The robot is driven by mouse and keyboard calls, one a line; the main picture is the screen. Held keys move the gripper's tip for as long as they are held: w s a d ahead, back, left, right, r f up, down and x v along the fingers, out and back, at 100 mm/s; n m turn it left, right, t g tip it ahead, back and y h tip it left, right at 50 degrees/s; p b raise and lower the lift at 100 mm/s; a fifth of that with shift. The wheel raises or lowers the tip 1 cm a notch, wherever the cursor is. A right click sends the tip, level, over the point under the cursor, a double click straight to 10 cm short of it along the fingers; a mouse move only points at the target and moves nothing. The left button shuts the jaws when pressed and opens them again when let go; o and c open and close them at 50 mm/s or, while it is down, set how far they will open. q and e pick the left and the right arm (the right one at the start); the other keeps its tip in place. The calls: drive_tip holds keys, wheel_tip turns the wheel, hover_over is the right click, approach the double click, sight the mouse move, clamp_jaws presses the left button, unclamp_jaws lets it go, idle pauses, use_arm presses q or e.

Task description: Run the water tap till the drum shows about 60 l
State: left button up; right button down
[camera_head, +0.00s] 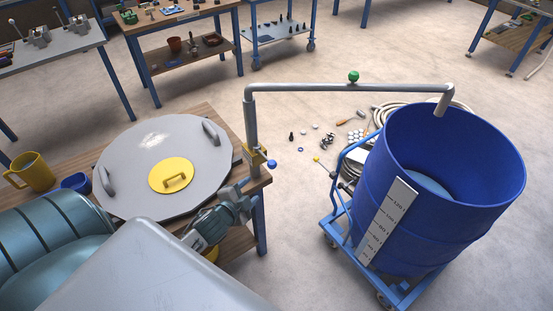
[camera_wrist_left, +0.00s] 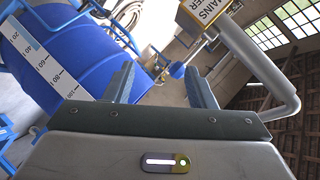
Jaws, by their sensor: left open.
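The blue drum (camera_head: 455,225) stands upright at the right, with a white scale strip (camera_head: 387,222) on its side. The strip also shows in the left wrist view (camera_wrist_left: 48,62). A paler blue curved surface (camera_head: 428,186) shows inside the drum; I cannot tell how high it is on the scale. The grey water pipe (camera_head: 300,87) ends in a spout (camera_head: 442,103) over the drum. The tap's blue knob (camera_head: 272,164) sticks out beside the yellow label on the post; it also shows between my fingers in the wrist view (camera_wrist_left: 177,70). My left gripper (camera_head: 243,198) is open, short of the knob. My right gripper is out of view.
A round grey lid (camera_head: 125,165) with handles lies on the wooden bench beside the post. A yellow jug (camera_head: 32,171) and blue cup (camera_head: 76,183) stand at left. The drum sits on a blue trolley (camera_head: 338,212). Small parts and a coiled hose lie on the floor behind.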

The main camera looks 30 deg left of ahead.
sight(277, 162)
use_arm(q)
drive_tip(key=w+m+t+h+b, duration=0.1)
drive_tip(key=w+m+h+b, duration=0.1)
drive_tip(key=m+b, duration=0.2)
drive_tip(key=w+a+m+t+h+b, duration=0.1)
drive_tip(key=w+m+h+b, duration=0.1)
drive_tip(key=b, duration=0.6)
drive_tip(key=w+a+m+t+h+b, duration=0.1)
drive_tip(key=w+m+h+b, duration=0.1)
drive_tip(key=m+h+b, duration=0.2)
drive_tip(key=shift+w+m+b, duration=0.3)
drive_tip(key=shift+m+b, duration=0.9)
drive_tip(key=shift+b, duration=0.05)
drive_tip(key=w+r+p, duration=0.1)
drive_tip(key=p, duration=0.2)
drive_tip(key=shift+r, duration=0.25)
drive_tip(key=w+p, duration=0.1)
drive_tip(key=p, duration=0.1)
drive_tip(key=d+p, duration=0.1)
drive_tip(key=p, duration=0.1)
drive_tip(key=shift+w+d+f, duration=0.1)
drive_tip(key=shift+w+f, duration=0.05)
drive_tip(key=shift+w, duration=0.2)
drive_tip(key=p+x, duration=0.2)
drive_tip(key=x, duration=0.2)
drive_tip(key=shift+w+f, duration=0.1)
drive_tip(key=shift+w+d+f+p, duration=0.2)
drive_tip(key=shift+w+p, duration=0.1)
drive_tip(key=shift+w, duration=0.15)
